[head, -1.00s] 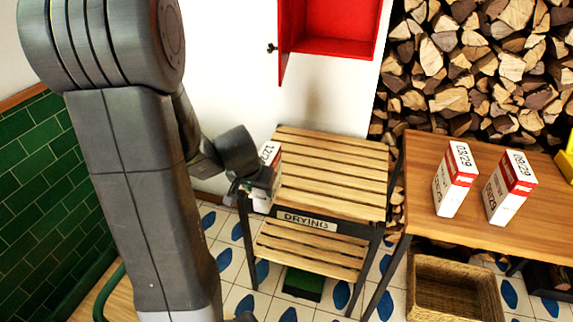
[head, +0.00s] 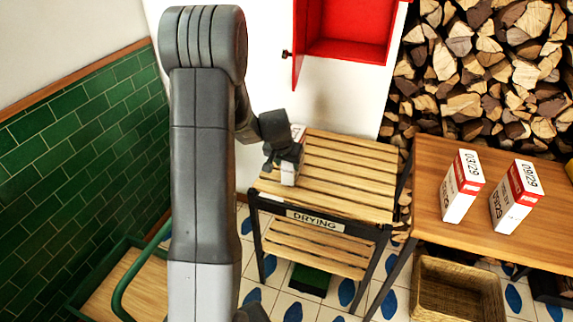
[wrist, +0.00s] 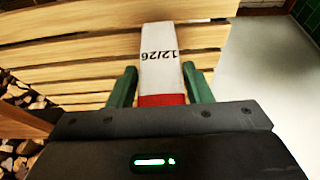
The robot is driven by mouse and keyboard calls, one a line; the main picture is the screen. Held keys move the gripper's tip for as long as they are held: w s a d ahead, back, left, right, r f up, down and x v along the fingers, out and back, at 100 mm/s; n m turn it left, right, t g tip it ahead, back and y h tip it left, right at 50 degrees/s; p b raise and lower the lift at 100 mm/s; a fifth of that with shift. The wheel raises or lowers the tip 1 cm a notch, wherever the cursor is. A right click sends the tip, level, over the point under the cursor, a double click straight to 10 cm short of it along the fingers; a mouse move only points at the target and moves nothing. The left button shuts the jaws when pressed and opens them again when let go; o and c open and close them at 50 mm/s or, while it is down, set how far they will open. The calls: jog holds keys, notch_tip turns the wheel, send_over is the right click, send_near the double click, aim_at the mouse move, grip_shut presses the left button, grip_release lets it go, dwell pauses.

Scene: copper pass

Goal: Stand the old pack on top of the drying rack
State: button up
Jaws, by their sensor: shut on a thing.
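The old pack is a white box with a red band, and the wrist view shows "12/26" on its end (wrist: 160,68). My gripper (wrist: 163,88) is shut on it, with a green finger on either side. In the head view the pack (head: 289,175) is mostly hidden by my gripper (head: 286,160). It is at the left end of the drying rack's slatted wooden top (head: 345,178). I cannot tell whether its base touches the slats. The rack has a "DRYING" label on its front and a lower slatted shelf.
Two similar packs, dated 03/29 (head: 463,187) and 09/29 (head: 516,196), stand on the wooden table (head: 430,165) at right. A wicker basket (head: 458,290) sits below it. An open red cabinet (head: 345,30) hangs behind the rack. The rack top's middle and right are clear.

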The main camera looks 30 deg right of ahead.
jog(key=shift+f, duration=0.55)
jog(key=shift+f, duration=0.15)
jog(key=o, duration=1.4)
jog(key=shift+r, duration=0.3)
jog(key=v, duration=1.1)
jog(key=shift+a+r, duration=0.25)
jog(key=shift+s, duration=0.15)
